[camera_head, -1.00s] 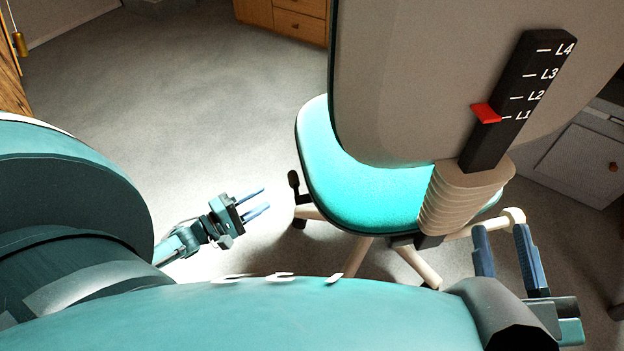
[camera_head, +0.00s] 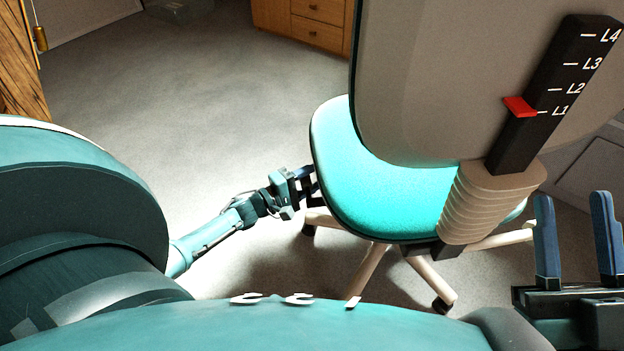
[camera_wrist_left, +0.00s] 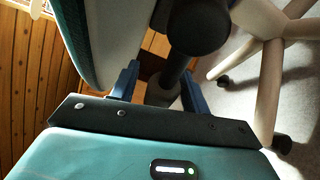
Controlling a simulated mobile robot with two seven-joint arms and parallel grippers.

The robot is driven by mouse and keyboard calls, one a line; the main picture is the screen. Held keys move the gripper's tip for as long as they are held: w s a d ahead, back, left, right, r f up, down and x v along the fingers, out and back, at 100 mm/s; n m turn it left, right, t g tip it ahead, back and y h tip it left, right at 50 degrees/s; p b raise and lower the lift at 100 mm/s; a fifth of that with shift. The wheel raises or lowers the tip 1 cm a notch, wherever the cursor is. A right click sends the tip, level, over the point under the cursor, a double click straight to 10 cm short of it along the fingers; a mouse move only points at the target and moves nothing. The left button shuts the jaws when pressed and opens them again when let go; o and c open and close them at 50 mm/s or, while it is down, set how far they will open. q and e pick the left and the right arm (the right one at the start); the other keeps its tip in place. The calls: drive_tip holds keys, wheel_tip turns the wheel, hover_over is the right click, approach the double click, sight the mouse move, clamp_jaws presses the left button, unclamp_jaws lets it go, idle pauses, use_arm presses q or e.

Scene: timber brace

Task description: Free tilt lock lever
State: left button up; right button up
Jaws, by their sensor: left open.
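The lever, a black rod with a round dark knob (camera_wrist_left: 198,28), shows in the left wrist view beside the chair seat's edge. My left gripper (camera_wrist_left: 160,75) is open, with its blue fingers on either side of the lever's rod; I cannot tell whether they touch it. In the head view my left gripper (camera_head: 309,182) is at the left edge of the turquoise seat (camera_head: 385,200) and hides the lever there. My right gripper (camera_head: 573,205) is open and empty at the lower right, apart from the chair.
The grey chair back (camera_head: 430,90) carries a black height scale (camera_head: 515,145) with a red pointer (camera_head: 520,106) near L1. Pale chair legs (camera_head: 425,275) with casters spread below. A wooden drawer cabinet (camera_head: 305,28) stands behind. The floor left of the chair is clear.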

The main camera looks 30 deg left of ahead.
use_arm(q)
drive_tip(key=shift+c, duration=0.3)
clamp_jaws()
idle(0.4)
